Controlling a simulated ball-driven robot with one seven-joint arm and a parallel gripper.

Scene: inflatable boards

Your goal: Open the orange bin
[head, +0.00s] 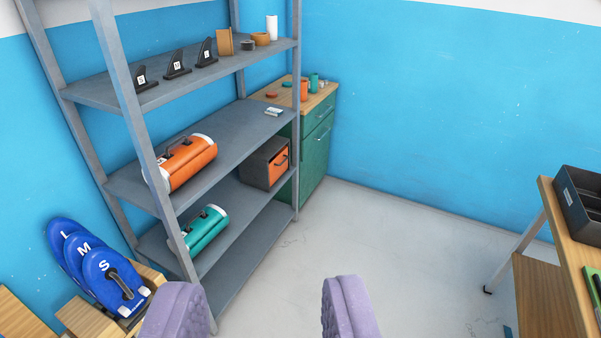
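The orange bin (280,162) shows as an orange front with a dark handle, set in a dark grey box on a lower shelf of the grey rack, at its right end. Its front looks closed, flush with the box. My gripper (256,308) is at the bottom of the view, with its two purple padded fingers wide apart and nothing between them. It is well short of the rack and the bin, above the floor.
The grey rack (235,147) holds an orange roll (190,165), a teal roll (204,230) and black fins (177,66). A green cabinet (316,150) stands behind it. Blue boards (98,270) lean at left. A wooden table (567,245) is at right. The middle floor is clear.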

